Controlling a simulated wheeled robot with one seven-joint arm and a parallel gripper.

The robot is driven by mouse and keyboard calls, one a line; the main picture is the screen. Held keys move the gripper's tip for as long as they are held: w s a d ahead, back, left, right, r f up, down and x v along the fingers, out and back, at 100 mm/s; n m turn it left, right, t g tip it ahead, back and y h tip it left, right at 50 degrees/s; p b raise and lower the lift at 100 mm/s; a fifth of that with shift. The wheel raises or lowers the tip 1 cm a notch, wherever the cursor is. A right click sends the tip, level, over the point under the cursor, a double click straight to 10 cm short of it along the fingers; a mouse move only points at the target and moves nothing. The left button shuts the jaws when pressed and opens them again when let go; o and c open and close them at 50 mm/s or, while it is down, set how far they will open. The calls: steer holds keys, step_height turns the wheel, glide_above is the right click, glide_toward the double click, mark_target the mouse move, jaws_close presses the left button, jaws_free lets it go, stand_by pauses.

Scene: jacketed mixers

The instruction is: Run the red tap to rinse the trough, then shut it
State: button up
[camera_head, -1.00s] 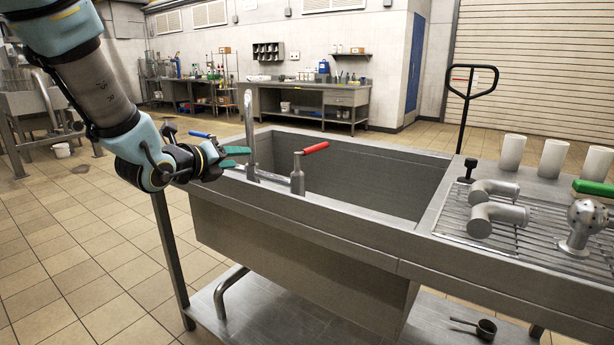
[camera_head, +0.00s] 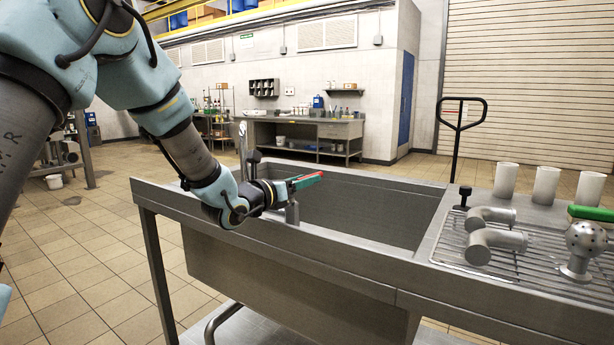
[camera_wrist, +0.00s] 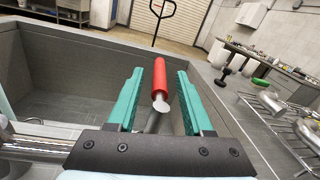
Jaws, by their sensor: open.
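The red tap handle (camera_wrist: 160,82) lies between the two green fingers of my gripper (camera_wrist: 157,90) in the wrist view, with a visible gap on each side. In the head view my gripper (camera_head: 297,183) is at the tap on the near left rim of the steel trough (camera_head: 340,252). There its fingers partly cover the red handle (camera_head: 313,179), and the tap's grey post (camera_head: 292,213) stands below it. The gripper is open. The tall spout (camera_head: 242,140) is partly hidden behind my arm. The blue-handled tap is not visible now. No water shows.
White cups (camera_head: 506,180) stand behind. A pallet-truck handle (camera_head: 461,110) rises beyond the trough. The trough's inside is clear.

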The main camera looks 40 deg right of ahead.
steer(key=shift+w+d, duration=0.15)
steer(key=shift+d, duration=0.6)
steer(key=shift+c, duration=0.4)
jaws_close()
stand_by(0.5)
